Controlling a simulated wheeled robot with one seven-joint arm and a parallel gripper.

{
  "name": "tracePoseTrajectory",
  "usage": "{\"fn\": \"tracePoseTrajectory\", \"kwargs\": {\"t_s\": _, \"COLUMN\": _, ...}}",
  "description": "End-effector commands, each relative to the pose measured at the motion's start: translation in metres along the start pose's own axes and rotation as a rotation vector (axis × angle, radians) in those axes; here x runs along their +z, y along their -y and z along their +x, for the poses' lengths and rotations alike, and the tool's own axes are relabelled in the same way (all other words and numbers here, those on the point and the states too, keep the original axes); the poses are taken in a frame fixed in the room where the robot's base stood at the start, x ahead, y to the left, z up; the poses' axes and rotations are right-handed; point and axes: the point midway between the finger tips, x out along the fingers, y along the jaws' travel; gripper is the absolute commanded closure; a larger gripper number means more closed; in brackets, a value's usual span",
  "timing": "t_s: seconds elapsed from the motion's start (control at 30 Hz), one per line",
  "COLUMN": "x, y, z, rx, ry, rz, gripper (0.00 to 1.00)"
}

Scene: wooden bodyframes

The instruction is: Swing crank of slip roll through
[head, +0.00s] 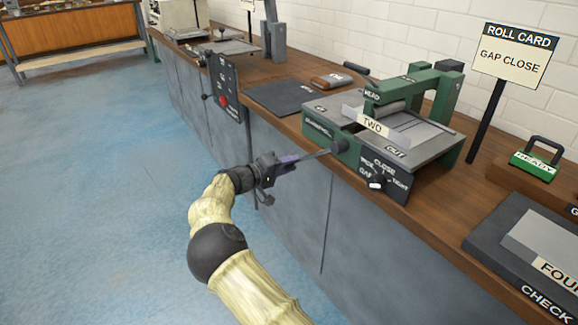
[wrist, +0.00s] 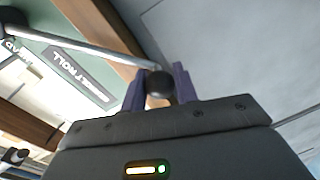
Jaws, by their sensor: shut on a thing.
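The green slip roll (head: 400,130) stands on the wooden bench, with a plate marked TWO (head: 373,125) at its rolls. Its crank (head: 318,154) is a grey arm that reaches out from the machine's left side past the bench's front edge. My gripper (head: 285,162) is shut on the crank's outer end. In the wrist view the dark round crank knob (wrist: 160,84) sits between my two purple fingers, and the grey crank arm (wrist: 90,48) runs up left to the machine. The rest of the handle is hidden behind my gripper.
A ROLL CARD sign (head: 515,55) reads GAP CLOSE. A green READY block (head: 536,160) and a CHECK tray (head: 500,270) lie to the right. A red-button panel (head: 224,90) is left. The floor before the bench is clear.

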Motion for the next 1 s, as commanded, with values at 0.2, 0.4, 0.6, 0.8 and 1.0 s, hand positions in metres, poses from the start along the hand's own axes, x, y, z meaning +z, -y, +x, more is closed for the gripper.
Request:
{"fn": "tracePoseTrajectory", "kwargs": {"t_s": 0.2, "x": -0.003, "y": -0.003, "z": -0.001, "rx": 0.001, "ry": -0.008, "rz": 0.004, "gripper": 0.63}}
{"fn": "tracePoseTrajectory", "kwargs": {"t_s": 0.4, "x": -0.002, "y": -0.002, "z": -0.001, "rx": 0.001, "ry": -0.005, "rz": 0.003, "gripper": 0.5}}
{"fn": "tracePoseTrajectory", "kwargs": {"t_s": 0.6, "x": -0.001, "y": -0.002, "z": -0.001, "rx": 0.001, "ry": -0.002, "rz": 0.002, "gripper": 0.5}}
{"fn": "tracePoseTrajectory", "kwargs": {"t_s": 0.8, "x": -0.003, "y": -0.002, "z": -0.024, "rx": 0.0, "ry": -0.007, "rz": 0.0, "gripper": 0.5}}
{"fn": "tracePoseTrajectory", "kwargs": {"t_s": 1.0, "x": -0.004, "y": -0.002, "z": -0.063, "rx": -0.002, "ry": -0.011, "rz": 0.0, "gripper": 0.5}}
